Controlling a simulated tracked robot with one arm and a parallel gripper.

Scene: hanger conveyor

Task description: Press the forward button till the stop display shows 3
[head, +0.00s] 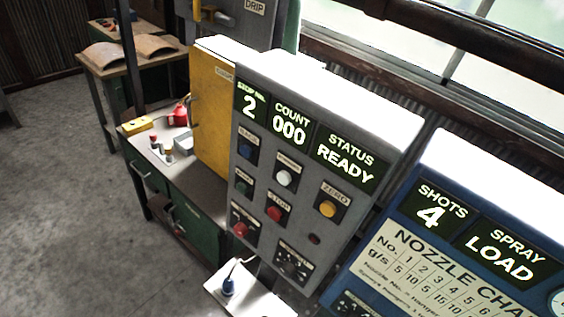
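A grey control panel (322,108) stands tilted in the middle of the head view. Its stop number display (250,104) reads 2. Beside it the count display (289,124) reads 000 and the status display (345,158) reads READY. Below are a blue button (245,150), a white button (284,177) with a label too small to read surely, a yellow button (327,208) marked ZERO, a green button (243,187) and a red button (274,213) marked STOP. Which one is forward I cannot read for certain. My gripper is not in view.
A blue panel (405,225) at the right shows SHOTS 4 and SPRAY LOAD. A yellow cabinet (212,112) and a green bench (175,195) stand left of the grey panel. A white ledge (262,300) with a blue item lies below. Open floor (70,200) is at the left.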

